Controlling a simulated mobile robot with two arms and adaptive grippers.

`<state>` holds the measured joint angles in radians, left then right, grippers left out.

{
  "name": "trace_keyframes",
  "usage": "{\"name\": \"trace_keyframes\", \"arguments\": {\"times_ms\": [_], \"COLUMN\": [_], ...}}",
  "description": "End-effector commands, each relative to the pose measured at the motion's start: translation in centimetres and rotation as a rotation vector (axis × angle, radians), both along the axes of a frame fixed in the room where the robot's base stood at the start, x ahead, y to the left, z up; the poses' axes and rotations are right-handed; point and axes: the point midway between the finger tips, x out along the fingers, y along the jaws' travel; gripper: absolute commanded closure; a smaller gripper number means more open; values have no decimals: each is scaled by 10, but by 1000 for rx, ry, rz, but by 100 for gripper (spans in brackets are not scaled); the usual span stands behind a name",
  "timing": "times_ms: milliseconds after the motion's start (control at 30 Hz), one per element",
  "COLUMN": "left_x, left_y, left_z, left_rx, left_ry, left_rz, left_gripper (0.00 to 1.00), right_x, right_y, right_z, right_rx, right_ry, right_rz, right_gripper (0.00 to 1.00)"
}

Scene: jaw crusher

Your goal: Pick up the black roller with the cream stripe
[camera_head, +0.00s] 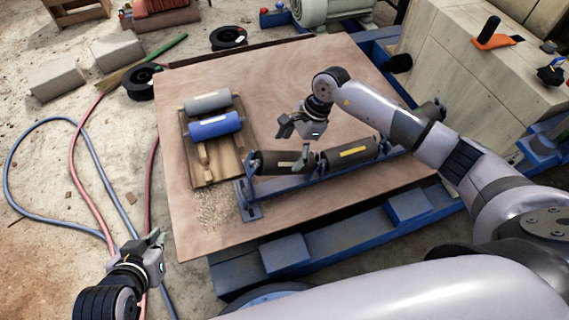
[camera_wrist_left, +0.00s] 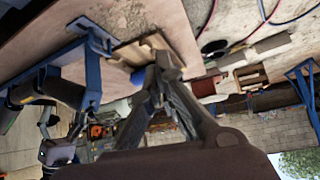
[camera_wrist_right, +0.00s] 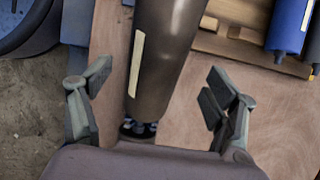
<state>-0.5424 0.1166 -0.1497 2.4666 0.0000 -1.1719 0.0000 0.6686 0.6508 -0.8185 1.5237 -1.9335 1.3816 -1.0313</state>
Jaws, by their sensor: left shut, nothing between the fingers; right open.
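The black roller with the cream stripe (camera_head: 270,162) lies on the blue roller frame (camera_head: 250,196), left of a dark roller with a yellow stripe (camera_head: 368,149). In the right wrist view the black roller (camera_wrist_right: 165,60) fills the middle, its cream stripe facing the camera. My right gripper (camera_head: 294,144) is open at the black roller. Its fingers (camera_wrist_right: 155,90) appear on either side of it; I cannot tell whether they touch it. My left gripper (camera_head: 157,239) is shut and empty, off the board's left edge. Its closed fingers show in the left wrist view (camera_wrist_left: 165,68).
A wooden cradle (camera_head: 228,167) with a blue roller (camera_head: 214,126) and a grey roller (camera_head: 208,102) stands on the board (camera_head: 300,75), left of the frame. Wood chips (camera_head: 216,208) lie below it. Hoses (camera_head: 72,165) cross the floor at left.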

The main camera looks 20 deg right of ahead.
Motion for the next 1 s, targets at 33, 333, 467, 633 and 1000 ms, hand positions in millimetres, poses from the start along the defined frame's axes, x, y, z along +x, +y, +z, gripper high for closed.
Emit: {"name": "trace_keyframes", "arguments": {"times_ms": [33, 333, 467, 633, 1000], "left_x": [4, 26, 42, 54, 57], "left_y": [-2, -9, -16, -22, -23], "left_z": [2, 17, 34, 51, 57], "left_rx": [-6, -34, -60, -84, -90], "left_ry": [-24, -151, -265, -370, -396], "left_rz": [-2, -12, -20, -27, -29], "left_gripper": [100, 100, 100, 100, 100], "right_x": [0, -2, -4, -2, -2], "right_y": [3, 9, 12, 19, 20], "right_z": [-6, -27, -44, -58, -60], "right_rx": [1, 2, 2, 2, 1], "right_ry": [0, 3, 3, 0, -1], "right_rz": [0, 1, -1, -1, 0], "right_gripper": [19, 19, 19, 19, 24]}}
